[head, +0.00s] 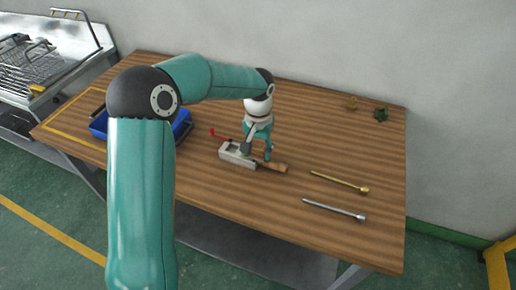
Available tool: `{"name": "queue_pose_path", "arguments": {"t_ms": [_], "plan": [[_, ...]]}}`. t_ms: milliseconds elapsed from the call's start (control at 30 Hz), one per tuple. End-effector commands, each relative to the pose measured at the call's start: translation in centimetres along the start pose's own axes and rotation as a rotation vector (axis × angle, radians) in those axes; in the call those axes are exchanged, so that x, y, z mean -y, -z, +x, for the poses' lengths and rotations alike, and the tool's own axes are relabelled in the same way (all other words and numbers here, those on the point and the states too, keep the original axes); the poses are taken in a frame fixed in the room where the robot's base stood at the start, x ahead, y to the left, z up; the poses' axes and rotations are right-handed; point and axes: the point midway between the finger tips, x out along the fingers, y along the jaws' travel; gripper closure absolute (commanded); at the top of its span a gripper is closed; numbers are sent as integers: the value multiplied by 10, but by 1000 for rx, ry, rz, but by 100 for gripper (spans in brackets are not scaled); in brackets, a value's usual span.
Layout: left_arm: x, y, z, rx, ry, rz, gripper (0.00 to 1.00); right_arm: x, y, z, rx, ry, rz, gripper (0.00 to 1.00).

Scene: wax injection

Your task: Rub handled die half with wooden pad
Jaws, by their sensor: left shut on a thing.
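The handled die half (238,154) is a pale grey block with a recess in its top, lying on the table. Its wooden handle (274,168) points right. My left gripper (257,152) reaches down over the right end of the block, close to the handle. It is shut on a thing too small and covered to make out. I cannot tell whether it touches the die. I cannot pick out the wooden pad for certain. My right gripper is out of view.
The front right is clear.

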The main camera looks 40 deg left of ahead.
Motion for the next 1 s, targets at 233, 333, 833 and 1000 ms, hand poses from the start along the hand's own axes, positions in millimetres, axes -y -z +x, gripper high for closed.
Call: {"name": "queue_pose_path", "arguments": {"t_ms": [233, 333, 833, 1000], "plan": [[1, 0, 2, 0, 0, -1, 81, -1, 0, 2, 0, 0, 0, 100], [5, 0, 2, 0, 0, -2, 81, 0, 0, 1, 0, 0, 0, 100], [36, 1, 0, 0, 0, -3, 81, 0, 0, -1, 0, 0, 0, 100], [46, 1, 1, 0, 0, -4, 81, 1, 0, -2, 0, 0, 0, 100]]}}
